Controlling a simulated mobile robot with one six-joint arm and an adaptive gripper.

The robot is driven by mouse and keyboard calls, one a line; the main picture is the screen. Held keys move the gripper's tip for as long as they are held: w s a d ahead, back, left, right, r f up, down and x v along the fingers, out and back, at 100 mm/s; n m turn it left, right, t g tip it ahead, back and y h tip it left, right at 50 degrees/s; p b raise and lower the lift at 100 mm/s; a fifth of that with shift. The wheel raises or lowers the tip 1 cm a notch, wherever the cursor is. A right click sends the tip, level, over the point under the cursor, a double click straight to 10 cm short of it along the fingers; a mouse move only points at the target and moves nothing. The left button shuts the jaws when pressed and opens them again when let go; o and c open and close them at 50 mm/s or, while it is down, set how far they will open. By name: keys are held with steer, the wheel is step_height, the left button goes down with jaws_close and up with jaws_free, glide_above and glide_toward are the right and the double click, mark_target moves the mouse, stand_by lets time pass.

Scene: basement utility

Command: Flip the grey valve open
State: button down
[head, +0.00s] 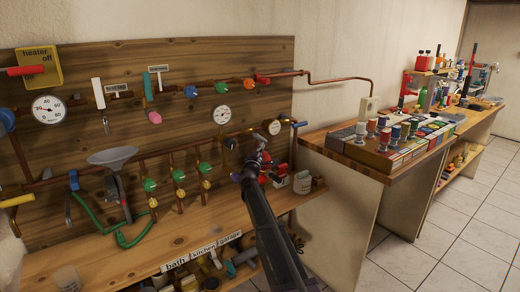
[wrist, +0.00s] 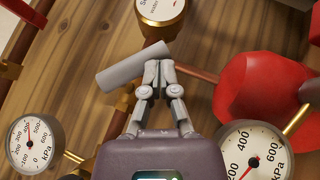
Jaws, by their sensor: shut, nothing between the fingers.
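The grey valve handle (wrist: 128,68) is a short grey bar in the wrist view. It slants up to the right, below a brass-rimmed dial, against the wooden board. My gripper (wrist: 158,66) is shut, with its fingertips at the right end of the handle. The fingertips overlap that end in the picture; I cannot tell whether they touch it. Nothing shows between the fingers. In the head view my gripper (head: 256,157) is up at the right part of the pipe board, and the grey handle is too small and covered to make out clearly there.
A large red part (wrist: 262,88) is close right of my fingers. Pressure gauges stand at lower left (wrist: 35,143) and lower right (wrist: 255,152). In the head view, copper pipes, a funnel (head: 112,156) and green valves (head: 149,184) are to the left; a workbench (head: 345,160) is to the right.

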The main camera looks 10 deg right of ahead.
steer(key=shift+w+d+r+p, duration=0.25)
steer(key=shift+d, duration=0.2)
steer(key=shift+w+d+r+p, duration=0.2)
steer(key=shift+d+r, duration=0.05)
steer(key=shift+d, duration=0.2)
steer(key=shift+f, duration=0.1)
steer(key=s+f+b, duration=0.8)
steer(key=f+b, duration=0.3)
steer(key=shift+s+d, duration=0.15)
steer(key=shift+d, duration=0.3)
stand_by(0.4)
